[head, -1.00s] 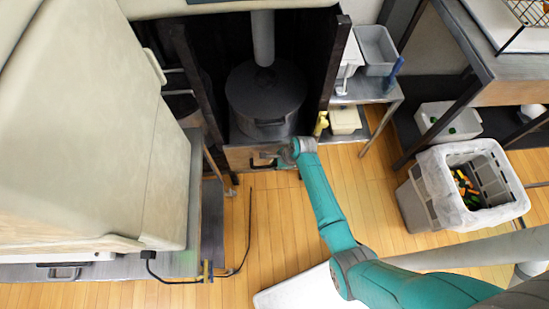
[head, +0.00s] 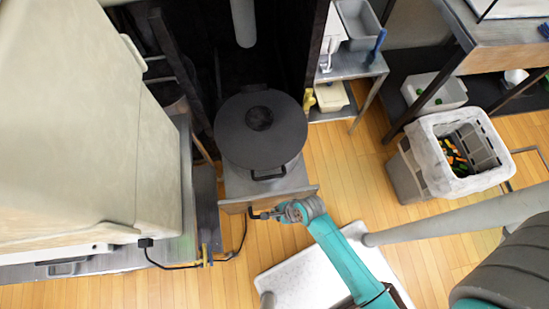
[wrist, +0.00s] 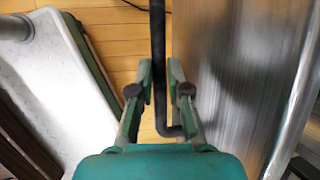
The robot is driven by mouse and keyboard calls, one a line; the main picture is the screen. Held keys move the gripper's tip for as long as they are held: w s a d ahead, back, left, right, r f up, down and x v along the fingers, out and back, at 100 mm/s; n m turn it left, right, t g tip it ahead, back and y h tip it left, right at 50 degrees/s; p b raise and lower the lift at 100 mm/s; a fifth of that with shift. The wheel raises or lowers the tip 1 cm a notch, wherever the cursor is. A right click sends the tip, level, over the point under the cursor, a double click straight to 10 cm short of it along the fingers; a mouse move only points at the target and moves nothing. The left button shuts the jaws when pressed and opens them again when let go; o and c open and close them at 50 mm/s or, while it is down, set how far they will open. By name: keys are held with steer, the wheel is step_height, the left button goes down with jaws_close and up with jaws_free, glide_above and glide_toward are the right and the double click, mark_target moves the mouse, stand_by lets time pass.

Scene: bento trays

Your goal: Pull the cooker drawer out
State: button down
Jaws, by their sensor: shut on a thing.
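The cooker drawer (head: 296,186) stands pulled out of the dark alcove, with a large dark round cooker (head: 262,145) on it. Its black bar handle (head: 256,214) is on the front. My gripper (head: 272,213) is at the handle. In the wrist view, the handle (wrist: 158,50) runs between the two fingers of my gripper (wrist: 161,90), which are shut on it. The grey drawer front (wrist: 235,75) fills the right side of that view. In the head view my wrist hides part of the handle.
A large beige machine (head: 70,130) stands close on the left, with a black cable (head: 175,263) on the floor. A lined bin (head: 425,150) and a steel shelf (head: 350,68) are to the right. A white speckled surface (head: 305,278) lies near the front. Wooden floor shows between them.

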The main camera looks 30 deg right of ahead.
steer(key=shift+s+a, duration=0.3)
steer(key=shift+s, duration=0.65)
steer(key=c, duration=1.1)
jaws_free()
steer(key=shift+c, duration=0.2)
steer(key=shift+w, duration=0.1)
steer(key=v, duration=1.2)
